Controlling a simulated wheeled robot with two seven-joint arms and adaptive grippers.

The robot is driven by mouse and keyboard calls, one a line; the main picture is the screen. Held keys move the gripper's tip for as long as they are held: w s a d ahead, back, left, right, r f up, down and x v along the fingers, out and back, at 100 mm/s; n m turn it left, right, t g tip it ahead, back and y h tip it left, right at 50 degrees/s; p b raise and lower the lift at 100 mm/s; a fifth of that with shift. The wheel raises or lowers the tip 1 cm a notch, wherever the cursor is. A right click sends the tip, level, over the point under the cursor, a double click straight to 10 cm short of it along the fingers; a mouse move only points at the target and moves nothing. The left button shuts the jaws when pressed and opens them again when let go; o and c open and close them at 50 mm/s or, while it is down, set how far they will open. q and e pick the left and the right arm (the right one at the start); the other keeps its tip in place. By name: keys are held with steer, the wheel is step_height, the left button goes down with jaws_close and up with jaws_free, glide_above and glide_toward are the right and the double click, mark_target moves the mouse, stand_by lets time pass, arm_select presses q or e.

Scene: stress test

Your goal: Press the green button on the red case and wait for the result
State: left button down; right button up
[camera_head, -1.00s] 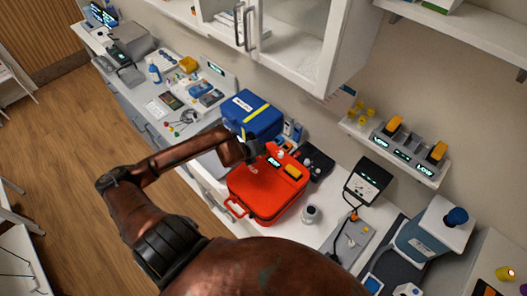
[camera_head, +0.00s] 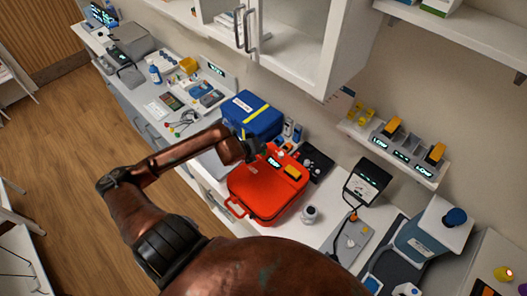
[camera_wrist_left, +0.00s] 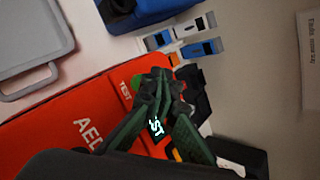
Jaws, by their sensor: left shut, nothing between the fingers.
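The red case (camera_head: 262,200) lies flat on the white counter, with a small lit display (camera_head: 273,162) and a yellow-orange block (camera_head: 293,172) on its top. In the left wrist view the red case (camera_wrist_left: 50,124) carries the letters AED and TEST, and its lit display (camera_wrist_left: 156,127) is partly covered by my fingers. My left gripper (camera_head: 250,147) is over the far left part of the case. In the left wrist view its dark green fingers (camera_wrist_left: 160,84) are shut and empty, beside the TEST label. My right gripper is not in view.
A blue case (camera_head: 250,116) stands close behind the gripper. A black device (camera_head: 316,163) is right of the red case, and a small white cylinder (camera_head: 309,214) is in front of it. A wall shelf (camera_head: 414,172) holds chargers. A wall cabinet (camera_head: 290,45) hangs above.

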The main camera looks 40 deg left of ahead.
arm_select(q)
steer(key=shift+r+p, duration=1.3)
steer(key=shift+r, duration=1.25)
